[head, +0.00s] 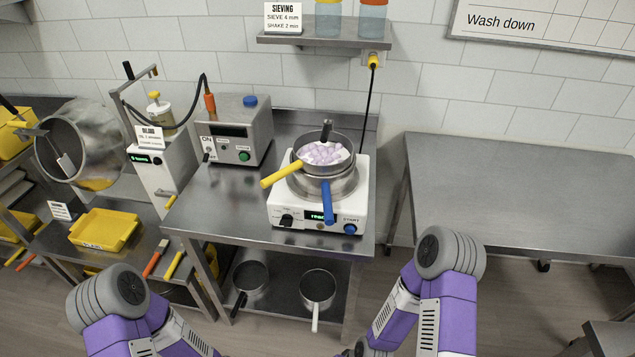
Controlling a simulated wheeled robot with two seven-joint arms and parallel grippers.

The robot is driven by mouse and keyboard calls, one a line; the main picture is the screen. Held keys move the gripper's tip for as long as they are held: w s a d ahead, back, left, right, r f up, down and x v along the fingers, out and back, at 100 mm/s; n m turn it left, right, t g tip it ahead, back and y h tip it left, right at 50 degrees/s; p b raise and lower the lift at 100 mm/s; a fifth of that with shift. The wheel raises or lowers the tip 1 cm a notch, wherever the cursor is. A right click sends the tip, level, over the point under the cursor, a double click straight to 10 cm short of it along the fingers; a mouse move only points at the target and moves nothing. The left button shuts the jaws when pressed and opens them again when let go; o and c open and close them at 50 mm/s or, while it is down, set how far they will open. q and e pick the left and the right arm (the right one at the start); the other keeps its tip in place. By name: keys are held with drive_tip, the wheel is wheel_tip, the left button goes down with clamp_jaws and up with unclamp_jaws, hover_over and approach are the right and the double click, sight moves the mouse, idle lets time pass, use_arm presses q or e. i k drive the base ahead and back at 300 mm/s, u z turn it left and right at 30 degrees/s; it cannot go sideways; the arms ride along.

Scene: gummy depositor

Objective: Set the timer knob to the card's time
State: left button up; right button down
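A white machine (276,205) stands at the front right of the steel table. On its front are a black knob (286,221) at the left, a small green-lit display (321,216) and a blue button (350,229) labelled START. The knob's pointer and the marks around it are too small to read. A card (283,17) on the wall shelf reads "SIEVING, SIEVE 4 mm, SHAKE 2 min". A sieve with a yellow handle (281,175), holding pale lilac pieces (323,153), sits on a metal pan with a blue handle (327,203) on the machine. Neither gripper is in view; only arm links show.
A grey control box (240,140) with a hose stands behind left. A tilted metal drum (85,140) and a yellow tray (104,229) are at the left. Two pans (318,285) (250,274) lie on the lower shelf. The right table (520,195) is bare.

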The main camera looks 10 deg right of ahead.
sight(287, 220)
drive_tip(key=z, duration=1.7)
drive_tip(key=k, duration=0.85)
drive_tip(key=u, duration=1.7)
drive_tip(key=i, duration=0.5)
drive_tip(key=z, duration=0.05)
